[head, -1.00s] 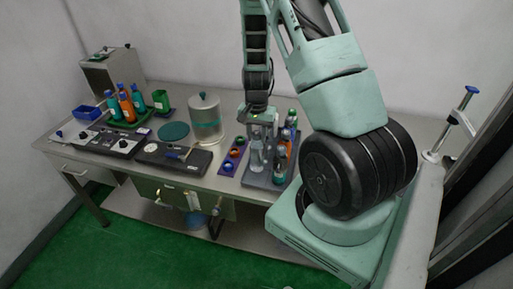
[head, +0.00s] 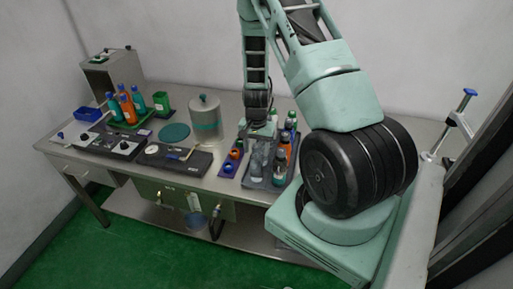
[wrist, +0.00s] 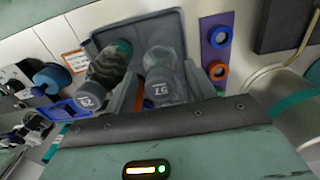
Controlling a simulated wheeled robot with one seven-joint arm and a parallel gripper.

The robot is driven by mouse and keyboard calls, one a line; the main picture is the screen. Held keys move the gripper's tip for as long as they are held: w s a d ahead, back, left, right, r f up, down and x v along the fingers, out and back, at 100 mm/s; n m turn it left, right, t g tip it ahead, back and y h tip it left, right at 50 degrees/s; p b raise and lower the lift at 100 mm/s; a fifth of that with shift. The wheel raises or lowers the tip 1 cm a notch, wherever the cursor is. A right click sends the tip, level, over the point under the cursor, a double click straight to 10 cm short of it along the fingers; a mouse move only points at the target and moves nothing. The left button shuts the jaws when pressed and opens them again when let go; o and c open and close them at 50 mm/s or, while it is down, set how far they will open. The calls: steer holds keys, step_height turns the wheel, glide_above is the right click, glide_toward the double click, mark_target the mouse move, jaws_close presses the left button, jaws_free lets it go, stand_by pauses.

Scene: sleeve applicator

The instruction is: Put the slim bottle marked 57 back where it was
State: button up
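The slim bottle marked 57 (wrist: 160,84) is clear with a grey cap and stands between my gripper's two fingers in the wrist view. In the head view my gripper (head: 262,136) is low over the grey tray (head: 268,184), above a clear bottle (head: 257,160). The fingers lie close along both sides of bottle 57; whether they press on it is not clear. Its base is hard to make out against the tray. A dark bottle marked 75 (wrist: 92,100) with a grey cap is just left of my gripper in the wrist view.
Other bottles, one orange (head: 285,150), crowd the tray. A purple strip with coloured rings (head: 230,168) lies left of it. A large clear cylinder (head: 205,120) and a dark flat device (head: 175,158) stand farther left. A green tray (head: 130,122) holds more bottles.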

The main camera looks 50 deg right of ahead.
steer(key=shift+r, duration=0.1)
step_height(320, 180, up, 12)
steer(key=b, duration=0.3)
steer(key=w+a+r+n, duration=0.1)
steer(key=a+r+n, duration=0.1)
steer(key=a, duration=0.4)
steer(key=w+a+r+n, duration=0.1)
steer(key=w+a+n, duration=0.1)
steer(key=a, duration=0.5)
steer(key=s+a+r+n+y, duration=0.1)
steer(key=s+a+r+n, duration=0.15)
steer(key=a, duration=0.55)
steer(key=s+a+r+n, duration=0.2)
steer(key=a+n, duration=0.2)
steer(key=a, duration=0.3)
steer(key=s+a+r+n, duration=0.3)
steer(key=s+a+n, duration=0.8)
steer(key=s, duration=0.4)
steer(key=shift+s+a, duration=0.35)
steer(key=shift+a, duration=0.5)
steer(key=shift+f, duration=0.1)
step_height(320, 180, down, 6)
steer(key=b, duration=0.5)
steer(key=shift+r+b, duration=0.2)
steer(key=shift+b, duration=0.1)
